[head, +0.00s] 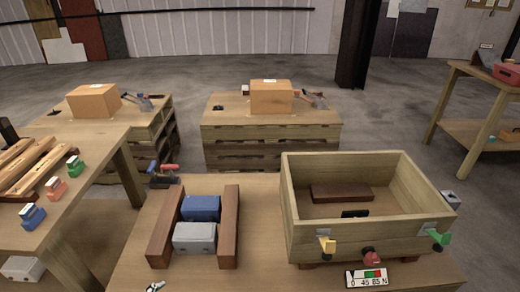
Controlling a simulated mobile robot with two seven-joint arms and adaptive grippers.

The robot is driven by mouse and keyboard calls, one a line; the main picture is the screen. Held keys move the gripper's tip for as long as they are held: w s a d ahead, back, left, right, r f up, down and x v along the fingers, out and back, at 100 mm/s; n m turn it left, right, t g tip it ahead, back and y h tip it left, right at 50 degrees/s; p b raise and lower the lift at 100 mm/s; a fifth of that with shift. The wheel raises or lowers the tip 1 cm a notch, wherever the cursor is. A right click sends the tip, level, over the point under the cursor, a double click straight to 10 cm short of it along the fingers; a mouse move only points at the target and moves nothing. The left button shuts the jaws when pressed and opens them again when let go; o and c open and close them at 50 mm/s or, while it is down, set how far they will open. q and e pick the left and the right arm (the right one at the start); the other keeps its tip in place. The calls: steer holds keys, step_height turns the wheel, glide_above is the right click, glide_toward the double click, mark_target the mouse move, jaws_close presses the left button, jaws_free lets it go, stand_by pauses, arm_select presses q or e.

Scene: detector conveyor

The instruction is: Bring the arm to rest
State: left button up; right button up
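Neither of my arms shows in the head view, and no gripper can be made out. The near wooden table (262,210) stands in front of me. On it, a blue block (201,208) and a grey block (194,238) lie between two dark wooden rails (229,225). An open wooden box (360,242) stands at the right, with a brown bar (342,193) and a small black piece inside. Yellow (327,245), red (370,257) and green (438,238) parts sit at its front. A small white and black item (155,287) lies at the front edge, too small to identify.
A scale label (367,278) is in front of the box. A side table (95,150) at the left holds small coloured pieces and wooden strips. Two cardboard boxes (94,101) (271,97) sit on pallet stacks behind. A shelf table (460,123) stands at the right. Floor shows between them.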

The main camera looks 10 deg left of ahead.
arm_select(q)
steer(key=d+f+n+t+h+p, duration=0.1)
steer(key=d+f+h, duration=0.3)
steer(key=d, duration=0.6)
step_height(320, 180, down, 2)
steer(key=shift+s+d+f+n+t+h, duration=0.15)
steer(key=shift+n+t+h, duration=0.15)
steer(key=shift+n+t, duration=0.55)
